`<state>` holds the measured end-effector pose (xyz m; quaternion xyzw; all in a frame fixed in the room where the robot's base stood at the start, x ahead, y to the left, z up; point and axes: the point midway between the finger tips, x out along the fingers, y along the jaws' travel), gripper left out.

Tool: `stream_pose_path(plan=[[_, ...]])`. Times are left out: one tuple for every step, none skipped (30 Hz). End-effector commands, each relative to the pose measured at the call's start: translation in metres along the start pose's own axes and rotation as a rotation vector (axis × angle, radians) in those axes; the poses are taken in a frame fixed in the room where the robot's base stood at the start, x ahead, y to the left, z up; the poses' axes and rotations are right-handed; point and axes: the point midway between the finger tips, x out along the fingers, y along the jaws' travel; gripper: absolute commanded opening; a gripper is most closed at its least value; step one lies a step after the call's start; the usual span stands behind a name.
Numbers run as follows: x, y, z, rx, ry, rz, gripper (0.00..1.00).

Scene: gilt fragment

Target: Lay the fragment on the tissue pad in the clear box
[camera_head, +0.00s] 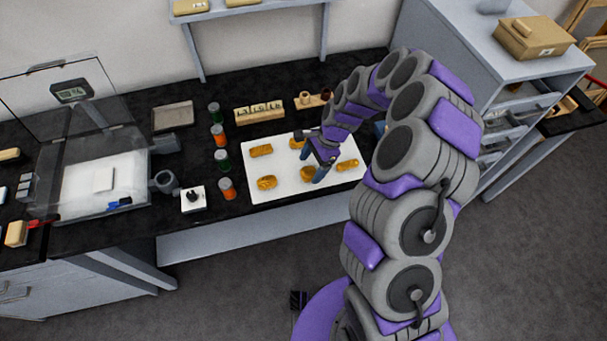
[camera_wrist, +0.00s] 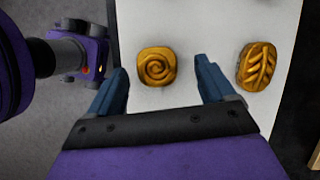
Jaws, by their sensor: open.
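Several gold fragments lie on a white board (camera_head: 285,187). In the wrist view, a squarish fragment with a spiral relief (camera_wrist: 157,70) lies between and slightly beyond my fingertips, and an oval one with a leaf pattern (camera_wrist: 257,66) lies to the right. My gripper (camera_wrist: 161,74) is open and empty; its blue fingers also show over the board in the head view (camera_head: 318,175). The clear box (camera_head: 130,200) stands at the left with its transparent lid raised. A small white tissue pad (camera_head: 103,179) lies on the white floor inside it.
Orange and green-lidded jars (camera_head: 221,160) stand in a row between box and board. A white block with a black knob (camera_head: 193,199) and a grey cup (camera_head: 165,181) are near the box. A lettered block row (camera_head: 259,112) and a wooden holder (camera_head: 312,100) stand behind the board.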

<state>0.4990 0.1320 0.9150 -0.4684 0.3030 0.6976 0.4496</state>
Motion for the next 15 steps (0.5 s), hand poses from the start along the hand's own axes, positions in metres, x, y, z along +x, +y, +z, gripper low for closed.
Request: stream_pose_path(plan=[[0.009, 0.001, -0.002, 0.000, -0.002, 0.001, 0.83], [0.013, 0.001, -0.002, 0.001, -0.002, 0.001, 0.83], [0.017, 0.001, -0.001, 0.002, -0.002, 0.002, 0.83], [0.020, 0.000, 0.000, 0.002, 0.000, 0.002, 0.83], [0.022, 0.000, 0.001, 0.002, 0.001, 0.003, 0.83], [0.024, -0.001, 0.004, 0.002, 0.004, 0.004, 0.83], [0.025, -0.002, 0.005, 0.001, 0.007, 0.005, 0.83], [0.025, -0.003, 0.006, 0.001, 0.008, 0.006, 0.83], [0.026, -0.003, 0.008, 0.002, 0.011, 0.007, 0.83], [0.026, -0.004, 0.009, 0.002, 0.013, 0.007, 0.83], [0.027, -0.005, 0.010, 0.003, 0.014, 0.008, 0.83], [0.028, -0.005, 0.011, 0.003, 0.015, 0.008, 0.79], [0.028, -0.005, 0.011, 0.003, 0.015, 0.009, 0.76], [0.028, -0.005, 0.011, 0.003, 0.015, 0.009, 0.73], [0.028, -0.005, 0.011, 0.003, 0.014, 0.009, 0.69]])
